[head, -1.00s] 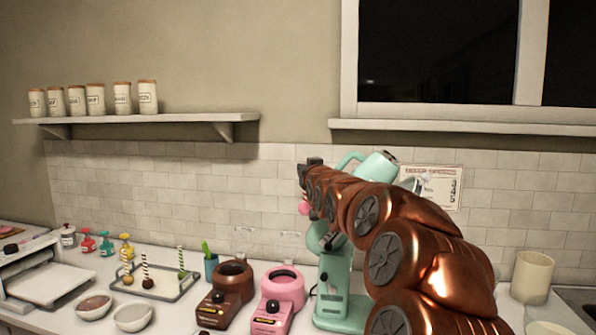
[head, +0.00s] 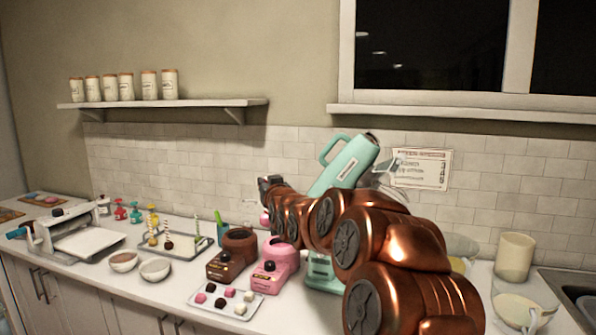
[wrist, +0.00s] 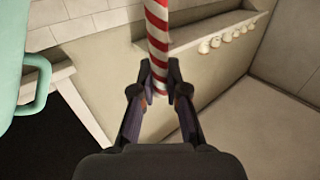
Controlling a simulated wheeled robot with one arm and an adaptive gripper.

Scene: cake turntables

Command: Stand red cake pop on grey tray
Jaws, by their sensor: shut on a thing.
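My gripper (head: 268,183) is raised above the counter, left of the teal mixer. In the wrist view my gripper (wrist: 160,82) is shut on a red-and-white striped stick (wrist: 158,35), the stick of the red cake pop. A pink-red ball, the pop's head (head: 265,218), hangs just below the gripper in the head view; most of the stick is hidden there. The grey tray (head: 190,256) lies on the counter to the left, apart from the gripper. Several cake pops with yellow, dark and green striped sticks stand upright on it.
Brown (head: 222,263) and pink (head: 272,274) melting pots stand between tray and mixer (head: 345,165). A plate of small sweets (head: 228,313) lies in front. Two bowls (head: 155,269) sit before the grey tray.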

